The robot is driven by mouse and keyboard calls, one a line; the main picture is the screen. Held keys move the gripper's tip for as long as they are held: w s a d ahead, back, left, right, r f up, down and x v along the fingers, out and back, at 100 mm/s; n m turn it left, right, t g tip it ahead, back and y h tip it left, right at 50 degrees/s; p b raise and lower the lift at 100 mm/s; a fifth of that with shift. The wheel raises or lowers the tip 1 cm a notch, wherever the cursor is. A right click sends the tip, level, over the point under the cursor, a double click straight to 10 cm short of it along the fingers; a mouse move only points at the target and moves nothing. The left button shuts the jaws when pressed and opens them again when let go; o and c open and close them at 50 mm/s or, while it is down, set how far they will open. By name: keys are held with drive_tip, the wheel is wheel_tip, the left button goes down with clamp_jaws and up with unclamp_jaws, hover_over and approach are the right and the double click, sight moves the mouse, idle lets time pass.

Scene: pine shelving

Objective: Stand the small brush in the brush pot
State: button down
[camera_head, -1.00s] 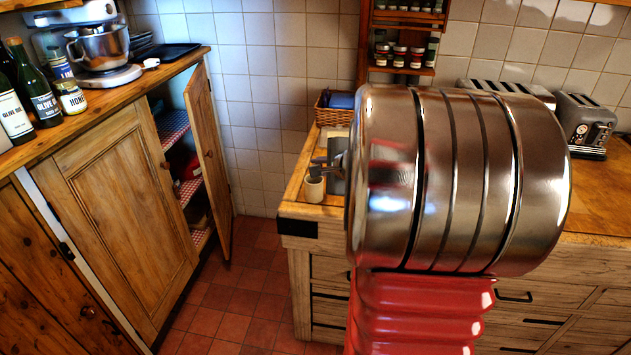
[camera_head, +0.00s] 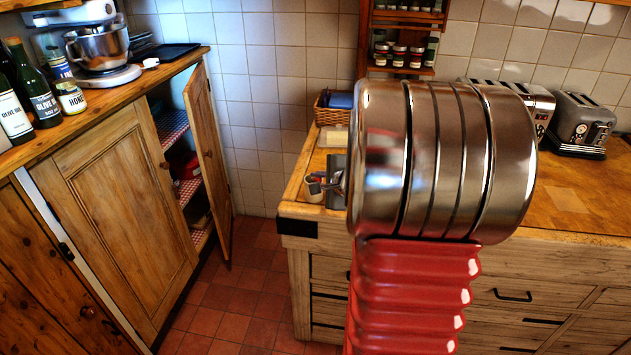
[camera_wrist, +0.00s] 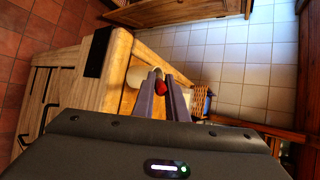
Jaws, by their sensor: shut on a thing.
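My gripper (camera_wrist: 161,79) is shut on the small brush (camera_wrist: 161,87), which shows as a red piece between the two grey fingers in the wrist view. The rest of the brush is hidden or too small to make out. The pale brush pot (camera_wrist: 135,76) is just beyond the fingertips, slightly left of them. In the head view the pot (camera_head: 316,195) stands near the counter's left end, partly covered by my gripper (camera_head: 322,180). I cannot tell whether the brush is over the pot's mouth or beside it.
A wooden counter (camera_head: 575,205) carries a wicker basket (camera_head: 324,115) with a blue item, a dark toaster (camera_head: 581,122) and a steel toaster (camera_head: 540,105). A spice rack (camera_head: 402,62) is on the wall. A cabinet door (camera_head: 206,160) stands open at left, with tiled floor between.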

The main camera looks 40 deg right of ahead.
drive_tip(key=shift+f, duration=0.35)
drive_tip(key=c, duration=1.8)
unclamp_jaws()
drive_tip(key=shift+o, duration=0.2)
drive_tip(key=shift+r, duration=0.1)
drive_tip(key=shift+r, duration=0.45)
drive_tip(key=v, duration=1.2)
drive_tip(key=shift+f, duration=0.1)
drive_tip(key=shift+a, duration=0.1)
